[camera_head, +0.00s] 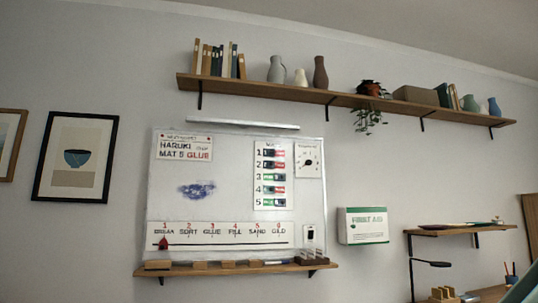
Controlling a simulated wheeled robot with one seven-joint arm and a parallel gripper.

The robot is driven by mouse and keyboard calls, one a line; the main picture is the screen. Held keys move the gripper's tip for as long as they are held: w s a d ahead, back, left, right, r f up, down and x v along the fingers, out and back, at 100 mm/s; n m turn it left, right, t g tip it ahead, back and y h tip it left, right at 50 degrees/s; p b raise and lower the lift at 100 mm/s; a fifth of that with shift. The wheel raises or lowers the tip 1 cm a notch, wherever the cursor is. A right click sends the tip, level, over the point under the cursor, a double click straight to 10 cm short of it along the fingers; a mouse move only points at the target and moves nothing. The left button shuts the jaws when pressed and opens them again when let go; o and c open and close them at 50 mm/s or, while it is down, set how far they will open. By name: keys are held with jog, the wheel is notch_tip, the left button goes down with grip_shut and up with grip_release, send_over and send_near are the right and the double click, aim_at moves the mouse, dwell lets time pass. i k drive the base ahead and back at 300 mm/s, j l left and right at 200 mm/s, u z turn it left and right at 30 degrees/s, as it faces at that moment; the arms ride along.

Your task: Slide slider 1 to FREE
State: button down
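A white slider panel (255,178) is on the right half of the wall whiteboard (225,205). It has rows numbered 1 to 5 from top to bottom. Slider 1 (269,152) is the top row. Its dark knob appears to be at the left, with red showing to its right. Any word on it is too small to read. My gripper is not in view.
A dial card (308,160) is right of the panel and a switch (310,234) is below it. A ledge (230,269) with blocks juts out under the board. A long shelf (345,100) is above, and a first-aid box (363,226) is at right.

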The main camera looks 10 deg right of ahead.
aim_at(267, 152)
jog(key=i+l, duration=0.1)
jog(key=i, duration=0.35)
jog(key=i+l, duration=0.1)
jog(key=i, duration=0.35)
jog(key=u, duration=0.05)
